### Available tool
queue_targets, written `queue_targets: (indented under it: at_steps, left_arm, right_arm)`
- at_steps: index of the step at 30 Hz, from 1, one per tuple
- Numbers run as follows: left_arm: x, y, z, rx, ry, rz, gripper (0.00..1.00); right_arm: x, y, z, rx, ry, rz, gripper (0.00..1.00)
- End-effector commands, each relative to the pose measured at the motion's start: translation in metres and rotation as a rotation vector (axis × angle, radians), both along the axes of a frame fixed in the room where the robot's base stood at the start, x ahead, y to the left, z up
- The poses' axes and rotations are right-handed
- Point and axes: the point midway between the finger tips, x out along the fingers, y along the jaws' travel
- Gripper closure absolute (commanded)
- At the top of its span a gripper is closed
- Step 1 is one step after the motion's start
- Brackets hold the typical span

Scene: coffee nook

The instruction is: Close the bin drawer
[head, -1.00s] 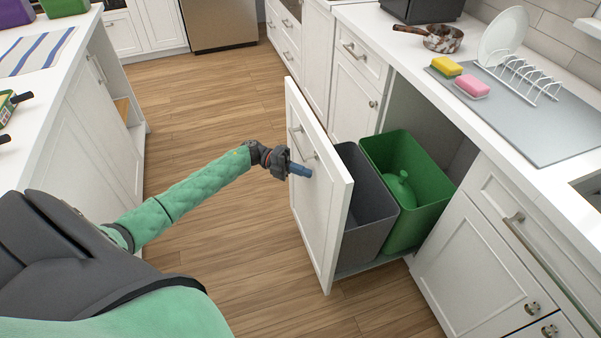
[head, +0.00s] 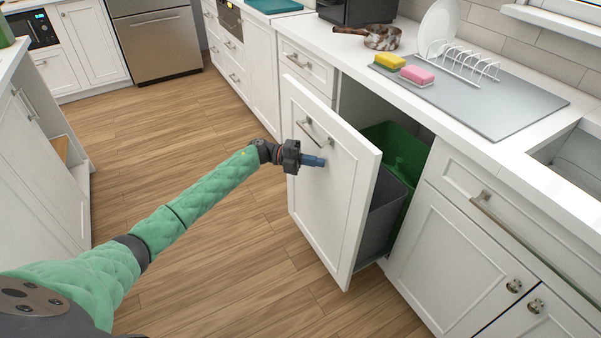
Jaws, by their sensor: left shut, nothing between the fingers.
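The bin drawer has a white front panel (head: 322,205) with a metal bar handle (head: 316,135). It is pulled part way out from the right-hand counter, with a gap behind the panel. Inside stand a grey bin (head: 384,215) and a green bin (head: 408,152), both partly hidden by the panel. My left gripper (head: 315,161) is shut and empty. Its tips are at the outer face of the panel, just below the handle; I cannot tell for certain whether they touch. My right gripper is out of view.
The right counter carries a grey mat (head: 500,108) with a yellow sponge (head: 389,61), a pink sponge (head: 416,75) and a white dish rack (head: 470,62). A cabinet (head: 40,165) stands at the left. The wooden floor (head: 190,115) between is clear.

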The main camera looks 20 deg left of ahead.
Motion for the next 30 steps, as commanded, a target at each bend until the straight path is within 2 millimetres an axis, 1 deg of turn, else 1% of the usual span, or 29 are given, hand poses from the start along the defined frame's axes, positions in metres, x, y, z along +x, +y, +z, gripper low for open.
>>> queue_targets:
  at_steps: [1, 8, 15, 21, 30]
  left_arm:
    - [0.007, -0.006, -0.001, -0.001, -0.003, 0.000, 1.00]
    - [0.038, -0.033, -0.003, -0.001, -0.003, -0.001, 1.00]
    - [0.077, -0.066, -0.003, -0.001, -0.003, -0.001, 1.00]
    - [0.097, -0.083, -0.002, 0.000, -0.001, -0.001, 1.00]
    - [0.116, -0.099, -0.001, 0.000, -0.001, -0.001, 1.00]
  right_arm:
    - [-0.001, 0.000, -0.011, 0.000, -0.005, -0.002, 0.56]
    - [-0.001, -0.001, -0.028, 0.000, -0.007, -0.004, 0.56]
    - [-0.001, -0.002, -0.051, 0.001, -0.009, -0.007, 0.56]
    - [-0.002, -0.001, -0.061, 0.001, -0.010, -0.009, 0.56]
    - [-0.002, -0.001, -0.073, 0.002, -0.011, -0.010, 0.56]
